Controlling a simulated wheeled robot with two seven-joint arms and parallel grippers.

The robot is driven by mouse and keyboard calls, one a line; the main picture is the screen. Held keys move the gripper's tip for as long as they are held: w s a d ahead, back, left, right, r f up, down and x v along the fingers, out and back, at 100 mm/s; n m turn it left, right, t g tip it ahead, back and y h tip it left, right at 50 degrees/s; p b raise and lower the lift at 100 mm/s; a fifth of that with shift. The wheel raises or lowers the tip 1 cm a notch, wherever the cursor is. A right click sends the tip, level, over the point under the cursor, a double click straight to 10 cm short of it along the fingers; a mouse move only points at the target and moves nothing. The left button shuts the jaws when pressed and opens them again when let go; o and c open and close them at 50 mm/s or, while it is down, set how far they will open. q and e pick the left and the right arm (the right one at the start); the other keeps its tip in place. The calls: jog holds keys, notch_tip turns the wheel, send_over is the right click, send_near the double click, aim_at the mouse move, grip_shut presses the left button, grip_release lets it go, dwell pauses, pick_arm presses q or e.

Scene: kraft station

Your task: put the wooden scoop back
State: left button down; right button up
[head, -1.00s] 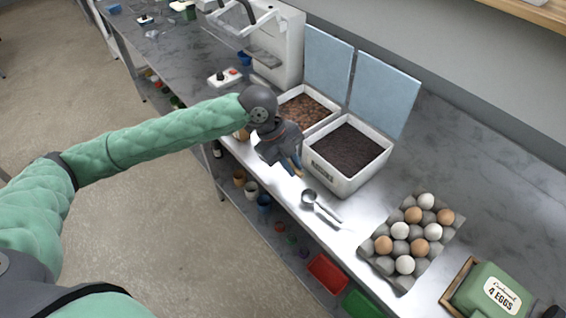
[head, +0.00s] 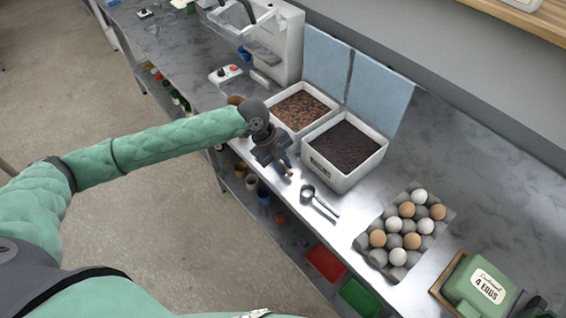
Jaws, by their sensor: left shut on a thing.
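My left gripper (head: 284,168) is shut at the front edge of the counter, in front of the two ingredient bins. A small tan piece, which looks like part of the wooden scoop (head: 289,173), shows at its fingertips; the rest is hidden. One bin (head: 343,182) holds dark brown contents, and the other bin (head: 325,121), to its left, holds lighter brown pieces. Both blue lids stand up behind them. A metal scoop (head: 308,191) lies on the counter just right of the gripper. My right gripper is not clearly seen.
An egg tray (head: 362,243) with brown and white eggs and a green egg box (head: 478,286) stand to the right. A brown round object (head: 235,100) shows behind my left forearm. A shelf below holds cups, a red bin (head: 325,264) and a green bin (head: 359,297).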

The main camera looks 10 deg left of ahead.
pick_arm(q)
jog(key=c, duration=1.4)
grip_release()
jog(key=shift+c, duration=0.2)
